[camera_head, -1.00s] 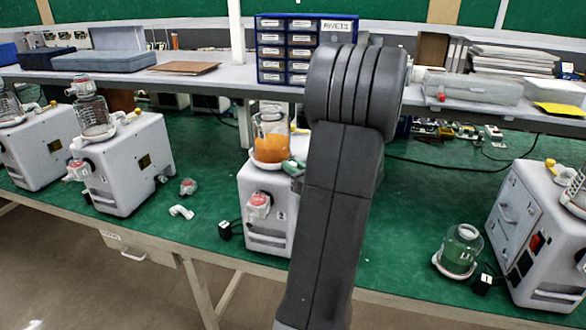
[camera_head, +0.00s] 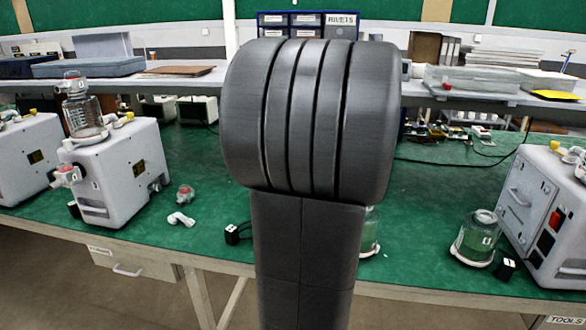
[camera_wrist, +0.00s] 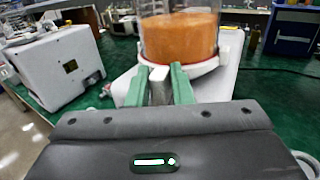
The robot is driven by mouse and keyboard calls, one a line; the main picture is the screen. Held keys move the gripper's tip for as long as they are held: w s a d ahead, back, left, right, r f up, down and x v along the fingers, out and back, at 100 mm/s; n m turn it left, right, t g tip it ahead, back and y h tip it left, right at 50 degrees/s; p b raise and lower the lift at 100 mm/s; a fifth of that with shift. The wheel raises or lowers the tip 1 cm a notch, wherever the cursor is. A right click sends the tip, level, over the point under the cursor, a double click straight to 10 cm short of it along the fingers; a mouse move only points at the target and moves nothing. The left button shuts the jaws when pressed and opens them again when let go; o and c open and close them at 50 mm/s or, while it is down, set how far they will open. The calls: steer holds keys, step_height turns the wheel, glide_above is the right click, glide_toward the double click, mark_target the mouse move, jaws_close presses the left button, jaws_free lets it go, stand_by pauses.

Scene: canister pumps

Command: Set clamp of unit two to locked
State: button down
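In the wrist view, my gripper (camera_wrist: 161,76) has its two green fingers spaced apart, one on each side of a grey piece (camera_wrist: 160,92), apparently the clamp lever. I cannot tell whether the fingers press on it. Just beyond the fingertips is the white rim (camera_wrist: 205,67) under a clear canister (camera_wrist: 180,36) with orange contents. The white pump body (camera_wrist: 218,84) shows below it. In the head view my own arm hides this unit and my gripper.
A white pump with a glass jar (camera_head: 118,170) stands at left, another pump (camera_head: 540,215) at right. Loose jars stand by the right pump (camera_head: 476,240) and partly behind my arm (camera_head: 370,232). Small fittings (camera_head: 181,219) lie on the green bench. A shelf with drawers (camera_head: 300,22) is behind.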

steer(key=shift+a+f+b, duration=0.1)
steer(key=shift+a+b, duration=0.35)
steer(key=shift+a, duration=0.4)
steer(key=c, duration=1.4)
jaws_free()
steer(key=shift+w+a, duration=0.1)
steer(key=shift+a, duration=0.05)
steer(key=v, duration=1.4)
steer(key=shift+w, duration=0.2)
